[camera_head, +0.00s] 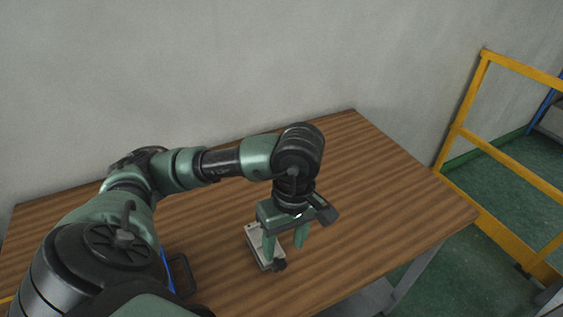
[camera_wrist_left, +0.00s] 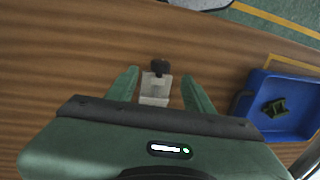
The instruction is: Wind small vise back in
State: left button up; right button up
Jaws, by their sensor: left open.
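The small vise (camera_head: 262,248) is light grey with a dark knob (camera_head: 279,265) at its near end, and stands on the wooden table. In the left wrist view the vise (camera_wrist_left: 155,91) lies between my finger tips, with its dark knob (camera_wrist_left: 160,67) beyond them. My left gripper (camera_head: 285,249) is open above the vise, fingers pointing down. In the left wrist view its two green fingers (camera_wrist_left: 160,83) are apart, one on each side of the vise, with gaps visible. The gripper body partly hides the vise in both views. My right gripper is not in view.
The wooden table (camera_head: 390,200) has free room right of the vise. A blue bin (camera_wrist_left: 285,126) holding a dark green part (camera_wrist_left: 274,107) stands right in the wrist view. A yellow railing (camera_head: 490,150) stands beyond the table's right edge. A grey wall (camera_head: 250,60) is behind.

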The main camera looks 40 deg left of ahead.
aim_at(281, 263)
pick_arm(q)
jog(key=f, duration=0.5)
jog(key=f+p, duration=0.1)
jog(key=f, duration=0.1)
jog(key=shift+s+f, duration=0.2)
jog(key=shift+s, duration=0.2)
grip_shut()
